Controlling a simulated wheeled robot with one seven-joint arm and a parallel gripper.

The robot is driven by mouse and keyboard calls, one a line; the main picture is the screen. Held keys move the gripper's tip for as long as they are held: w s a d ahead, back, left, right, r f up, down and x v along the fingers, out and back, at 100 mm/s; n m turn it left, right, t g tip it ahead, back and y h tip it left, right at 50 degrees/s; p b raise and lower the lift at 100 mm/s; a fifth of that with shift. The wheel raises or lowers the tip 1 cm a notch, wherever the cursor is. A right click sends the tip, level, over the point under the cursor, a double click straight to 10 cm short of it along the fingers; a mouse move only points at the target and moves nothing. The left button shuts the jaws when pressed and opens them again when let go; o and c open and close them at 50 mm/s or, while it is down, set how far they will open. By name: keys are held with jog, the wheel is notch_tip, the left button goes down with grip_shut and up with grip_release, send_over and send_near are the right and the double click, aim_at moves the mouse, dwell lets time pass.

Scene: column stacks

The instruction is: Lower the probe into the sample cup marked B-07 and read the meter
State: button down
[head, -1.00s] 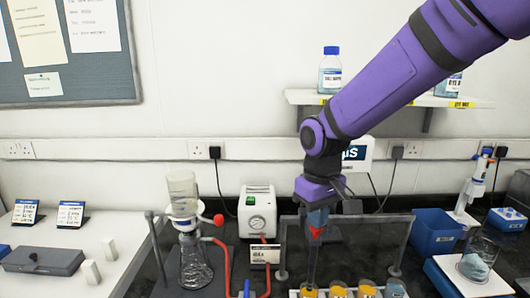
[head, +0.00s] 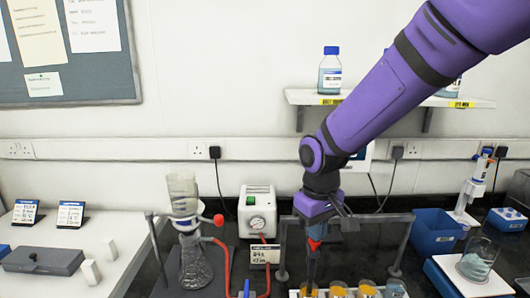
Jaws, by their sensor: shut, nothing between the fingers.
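My gripper (head: 316,240) points down above the left cups, shut and empty. Below it a dark upright shape reaches to the left cup; I cannot tell whether this is the probe.
A grey bar frame (head: 388,219) spans behind the cups. A glass flask with red tubing (head: 193,262) stands left, a blue bin (head: 434,231) and a beaker (head: 478,260) right. A shelf with bottles (head: 330,72) hangs above.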

jog(key=shift+r, duration=3.55)
jog(key=s+d+r+m+t, duration=0.2)
jog(key=s+d+r+m, duration=0.1)
jog(key=s+d, duration=0.6)
jog(key=s+d+r+m+t, duration=0.3)
jog(key=s+d+r, duration=0.3)
jog(key=s+d, duration=0.4)
jog(key=shift+d, duration=0.2)
jog(key=c, duration=1.8)
grip_release()
jog(key=shift+w, duration=0.1)
jog(key=shift+c, duration=0.2)
